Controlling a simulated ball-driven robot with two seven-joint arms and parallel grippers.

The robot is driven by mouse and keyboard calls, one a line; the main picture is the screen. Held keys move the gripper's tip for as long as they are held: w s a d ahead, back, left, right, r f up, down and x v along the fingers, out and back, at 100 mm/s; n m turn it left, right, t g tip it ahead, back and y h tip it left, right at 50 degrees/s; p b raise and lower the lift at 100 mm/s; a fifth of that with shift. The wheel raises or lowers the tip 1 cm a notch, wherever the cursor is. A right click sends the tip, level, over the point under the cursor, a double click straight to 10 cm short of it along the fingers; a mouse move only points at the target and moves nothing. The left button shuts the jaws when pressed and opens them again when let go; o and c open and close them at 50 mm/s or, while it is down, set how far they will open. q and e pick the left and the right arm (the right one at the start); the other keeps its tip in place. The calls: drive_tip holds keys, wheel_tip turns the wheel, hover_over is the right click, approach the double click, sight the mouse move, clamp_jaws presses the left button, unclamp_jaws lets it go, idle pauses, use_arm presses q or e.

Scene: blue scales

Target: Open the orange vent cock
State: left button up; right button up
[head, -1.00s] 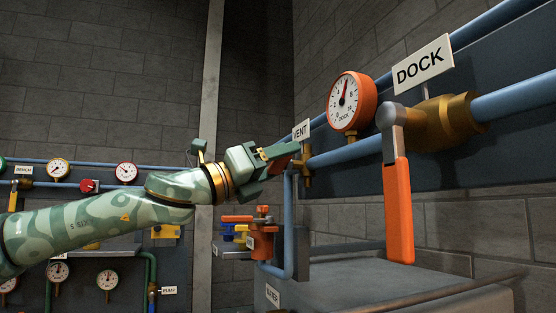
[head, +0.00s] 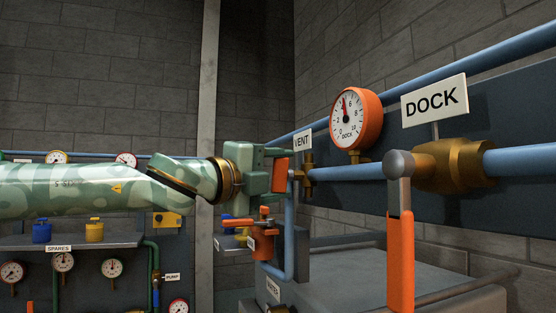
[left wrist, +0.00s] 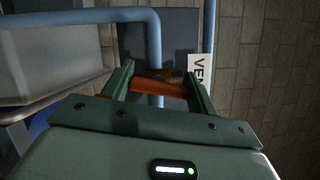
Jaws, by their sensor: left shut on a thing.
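The orange vent cock handle (head: 280,171) hangs upright in the head view, just left of the VENT sign (head: 302,141) and the brass cock body (head: 308,174). My left gripper (head: 278,168) is shut on it. In the left wrist view the orange handle (left wrist: 158,87) lies crosswise between the two fingers of my left gripper (left wrist: 160,84), with a dark brassy part behind it. The VENT sign (left wrist: 200,78) is partly cut off beside the right finger. My right gripper is not in view.
A large orange DOCK lever (head: 400,260) hangs at the right under the DOCK sign (head: 434,101). An orange-rimmed gauge (head: 355,118) sits on the blue pipe (head: 350,172). A spares shelf (head: 75,241) is at left.

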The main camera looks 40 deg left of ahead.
use_arm(q)
drive_tip(key=shift+r+n+g+p, duration=0.1)
drive_tip(key=shift+n+g+p, duration=0.3)
drive_tip(key=shift+n+p, duration=0.65)
drive_tip(key=shift+n, duration=0.35)
drive_tip(key=o, duration=1)
drive_tip(key=shift+f, duration=0.2)
